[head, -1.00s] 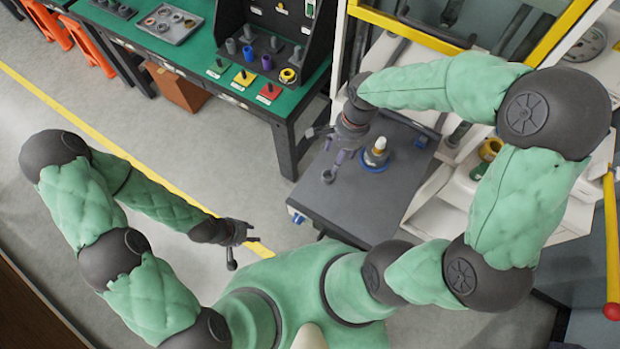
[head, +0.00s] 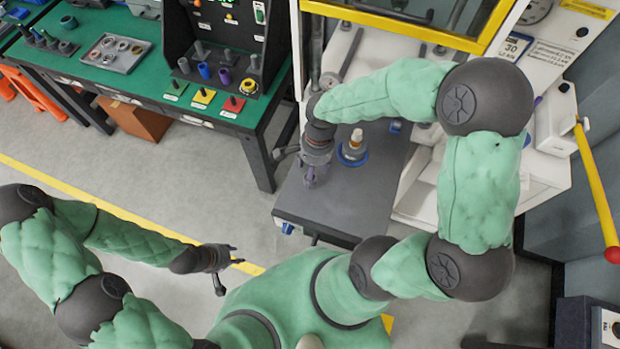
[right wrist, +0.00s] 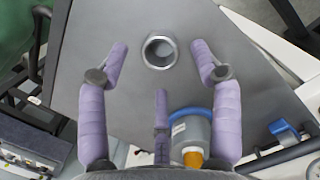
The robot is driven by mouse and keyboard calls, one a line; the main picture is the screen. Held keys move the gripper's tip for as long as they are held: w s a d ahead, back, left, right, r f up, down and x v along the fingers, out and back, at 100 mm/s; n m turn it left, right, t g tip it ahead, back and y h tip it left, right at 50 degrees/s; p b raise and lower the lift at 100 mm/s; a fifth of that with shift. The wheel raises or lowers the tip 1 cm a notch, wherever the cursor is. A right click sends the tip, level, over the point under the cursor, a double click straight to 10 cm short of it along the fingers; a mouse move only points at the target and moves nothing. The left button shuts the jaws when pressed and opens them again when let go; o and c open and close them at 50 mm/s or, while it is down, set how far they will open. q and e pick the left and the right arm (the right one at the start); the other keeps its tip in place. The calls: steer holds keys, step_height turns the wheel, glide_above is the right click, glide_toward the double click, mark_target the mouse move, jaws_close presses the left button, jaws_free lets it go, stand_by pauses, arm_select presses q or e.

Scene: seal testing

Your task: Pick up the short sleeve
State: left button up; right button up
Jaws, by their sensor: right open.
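A short metal sleeve (right wrist: 160,51), a grey open ring, stands on the dark top of a cart in the right wrist view. My right gripper (right wrist: 159,62) is open above it, with purple padded fingers to its left, right and near side. I cannot tell any contact, and nothing is held. In the head view my right gripper (head: 306,168) is over the cart and hides the sleeve. My left gripper (head: 222,268) hangs over the floor away from the cart. Its fingers look spread and empty.
A bottle in a blue-based holder (head: 352,147) stands on the cart top (head: 340,205) close to my right gripper; it also shows in the right wrist view (right wrist: 190,130). A green bench (head: 130,75) with sleeves and trays is at upper left. A white machine (head: 545,150) stands at right.

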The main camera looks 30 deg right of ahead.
steer(key=f, duration=0.3)
steer(key=shift+a+f, duration=0.1)
steer(key=shift+a, duration=0.15)
steer(key=c, duration=1.3)
